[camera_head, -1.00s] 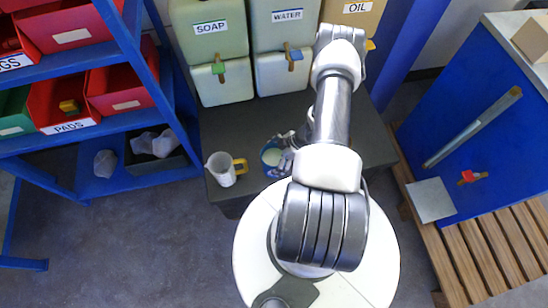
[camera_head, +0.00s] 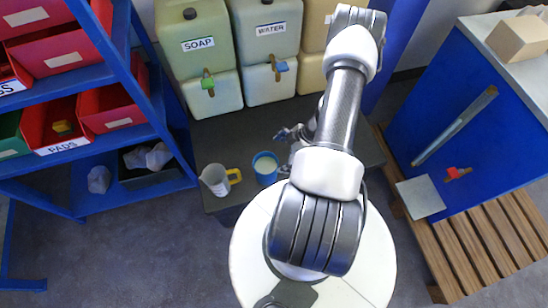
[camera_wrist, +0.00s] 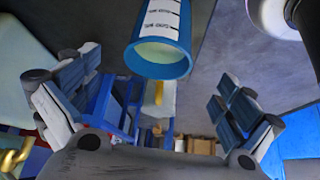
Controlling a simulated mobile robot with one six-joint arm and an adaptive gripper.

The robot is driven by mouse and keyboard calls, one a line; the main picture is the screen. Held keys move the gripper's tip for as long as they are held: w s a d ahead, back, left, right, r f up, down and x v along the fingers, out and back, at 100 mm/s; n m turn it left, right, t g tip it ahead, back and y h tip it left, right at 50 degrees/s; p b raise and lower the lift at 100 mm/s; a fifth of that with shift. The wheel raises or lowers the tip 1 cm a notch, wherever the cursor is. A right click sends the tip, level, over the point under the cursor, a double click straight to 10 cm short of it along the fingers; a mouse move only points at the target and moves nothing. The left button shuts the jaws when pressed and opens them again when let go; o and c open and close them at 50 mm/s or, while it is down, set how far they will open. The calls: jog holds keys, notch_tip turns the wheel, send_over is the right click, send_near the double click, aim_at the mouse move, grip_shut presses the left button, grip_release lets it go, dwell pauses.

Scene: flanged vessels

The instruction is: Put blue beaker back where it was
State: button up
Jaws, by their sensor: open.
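The blue beaker (camera_head: 265,168), with pale contents, stands on the dark bench top near its front edge. It also shows in the wrist view (camera_wrist: 160,55), a blue rim with a white graduated scale, at the top of the picture beyond the fingers. My gripper (camera_head: 287,134) is just behind and right of the beaker in the head view, apart from it. In the wrist view my gripper (camera_wrist: 160,85) has its two padded fingers spread wide with nothing gripped between them.
A white jug with a yellow handle (camera_head: 217,179) stands left of the beaker. The soap container (camera_head: 205,50) and water container (camera_head: 268,42) stand behind, with taps facing forward. A blue shelf rack (camera_head: 150,100) is at left; a blue cabinet (camera_head: 470,120) is at right.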

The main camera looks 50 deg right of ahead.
jog(key=w+d+r+m+h, duration=0.1)
jog(key=w+d+r+h, duration=0.3)
jog(key=r, duration=0.5)
jog(key=w+d+r+m+h, duration=0.1)
jog(key=w+d+r+h, duration=0.1)
jog(key=w+d+r, duration=0.45)
jog(key=w+a+r+m+h, duration=0.1)
jog(key=w+a+r+h, duration=0.15)
jog(key=r, duration=1.05)
jog(key=s+a+r+m, duration=0.3)
jog(key=a+r, duration=0.5)
jog(key=r, duration=0.1)
jog(key=s+a+r+m, duration=0.2)
jog(key=a+r, duration=0.6)
jog(key=r, duration=0.2)
jog(key=s+a+r+m+y, duration=0.1)
jog(key=s+a+r+y, duration=0.1)
jog(key=s+a, duration=1.1)
jog(key=a+y, duration=0.1)
jog(key=a, duration=0.2)
jog(key=shift+s+a+y, duration=0.2)
jog(key=shift+a+y, duration=0.15)
